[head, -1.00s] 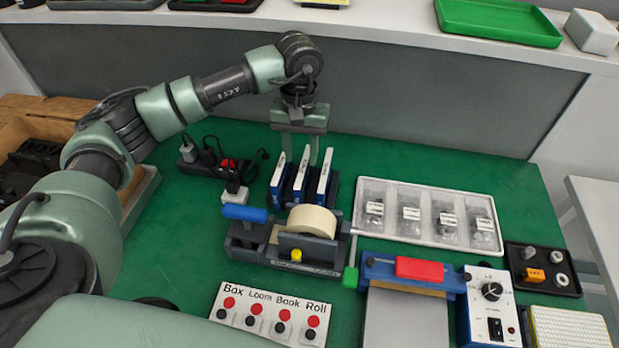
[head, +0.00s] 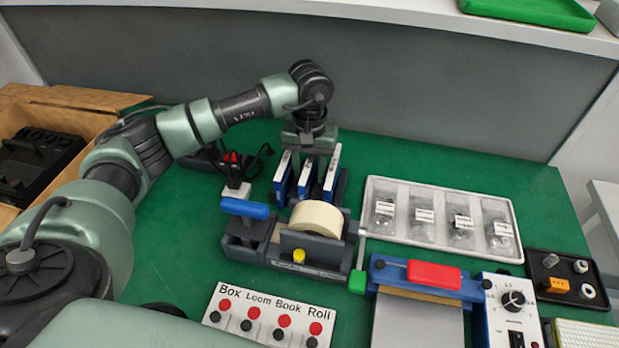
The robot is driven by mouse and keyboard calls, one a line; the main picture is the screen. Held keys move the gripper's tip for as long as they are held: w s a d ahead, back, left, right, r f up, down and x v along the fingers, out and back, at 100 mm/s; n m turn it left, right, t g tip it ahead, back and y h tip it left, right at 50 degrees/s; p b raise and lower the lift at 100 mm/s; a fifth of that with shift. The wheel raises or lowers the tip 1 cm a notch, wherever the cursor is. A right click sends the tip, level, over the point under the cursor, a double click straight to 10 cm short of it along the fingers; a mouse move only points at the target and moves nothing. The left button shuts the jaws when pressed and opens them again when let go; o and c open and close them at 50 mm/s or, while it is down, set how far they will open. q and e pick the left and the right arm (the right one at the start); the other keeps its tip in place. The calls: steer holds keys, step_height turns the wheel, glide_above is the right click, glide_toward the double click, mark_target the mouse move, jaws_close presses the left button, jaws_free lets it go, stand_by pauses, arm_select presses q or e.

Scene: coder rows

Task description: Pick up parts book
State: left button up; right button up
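Three thin books with white edges and blue covers stand upright in a dark rack: a left book (head: 282,179), a middle book (head: 305,180) and a right book (head: 332,172). I cannot read their labels, so I cannot tell which is the parts book. My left gripper (head: 309,163) points down at the rack. Its fingers are apart and reach down behind or beside the middle book's top; their tips are partly hidden among the books. I see no book lifted. My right gripper is not in view.
A tape dispenser (head: 290,250) stands just in front of the rack. A tray of bagged parts (head: 370,222) lies to the right, a power strip (head: 205,160) to the left. A button panel (head: 262,330) is nearer, a blue-and-red sealer (head: 433,273) at right.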

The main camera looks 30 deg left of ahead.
arm_select(q)
jaws_close()
steer(key=shift+r, duration=0.1)
